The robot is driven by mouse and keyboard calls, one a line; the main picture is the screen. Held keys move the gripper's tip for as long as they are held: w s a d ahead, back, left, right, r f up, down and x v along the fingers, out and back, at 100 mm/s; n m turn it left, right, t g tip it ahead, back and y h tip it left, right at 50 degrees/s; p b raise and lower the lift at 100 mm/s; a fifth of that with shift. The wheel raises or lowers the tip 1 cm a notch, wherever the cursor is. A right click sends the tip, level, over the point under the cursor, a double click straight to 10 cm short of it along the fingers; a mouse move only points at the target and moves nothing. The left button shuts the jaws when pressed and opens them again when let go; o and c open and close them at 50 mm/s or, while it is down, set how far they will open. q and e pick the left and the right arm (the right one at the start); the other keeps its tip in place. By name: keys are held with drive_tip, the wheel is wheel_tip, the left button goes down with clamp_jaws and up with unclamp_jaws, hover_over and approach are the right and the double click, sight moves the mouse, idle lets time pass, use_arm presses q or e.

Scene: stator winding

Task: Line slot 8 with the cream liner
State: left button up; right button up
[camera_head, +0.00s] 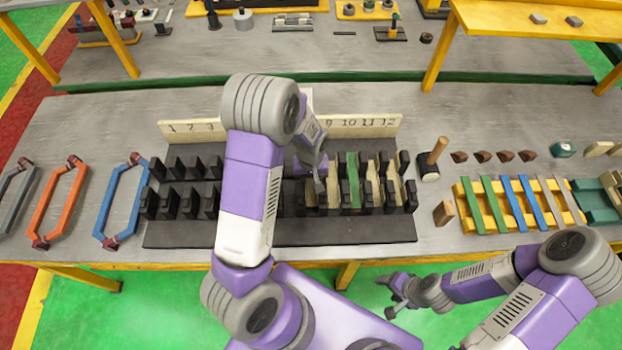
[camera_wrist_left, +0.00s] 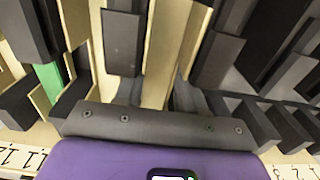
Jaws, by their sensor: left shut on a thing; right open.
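The black slotted stator block (camera_head: 200,233) lies on the bench, with a number board (camera_head: 170,129) behind it. My left gripper (camera_head: 319,182) is over the block, near the slot 8 position, shut on a cream liner (camera_head: 310,199). In the left wrist view the cream liner (camera_wrist_left: 166,50) stands between black teeth, in front of the gripper body. Its lower edge is hidden, so I cannot tell how deep it sits. Another cream liner (camera_wrist_left: 75,22) is in the neighbouring slot, beside a green piece (camera_wrist_left: 50,82). My right gripper (camera_head: 392,296) is open and empty, in front of the bench edge.
Blue (camera_head: 108,229), orange (camera_head: 41,219) and grey coil frames lie at the left. A mallet (camera_head: 433,161), dark wedges (camera_head: 482,156) and a yellow rack (camera_head: 551,216) with coloured strips are at the right. My left arm hides the block's middle and part of the number board.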

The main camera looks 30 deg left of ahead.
sight(311, 185)
use_arm(q)
drive_tip(key=shift+f+b, duration=0.6)
drive_tip(key=shift+f, duration=0.25)
idle(0.7)
drive_tip(key=o, duration=0.9)
drive_tip(key=shift+r, duration=0.2)
drive_tip(key=shift+r+p, duration=0.6)
drive_tip(key=shift+r, duration=0.1)
wheel_tip(311, 185, up, 7)
drive_tip(key=p, duration=0.5)
drive_tip(key=shift+r+p, duration=0.2)
drive_tip(key=shift+p, duration=0.2)
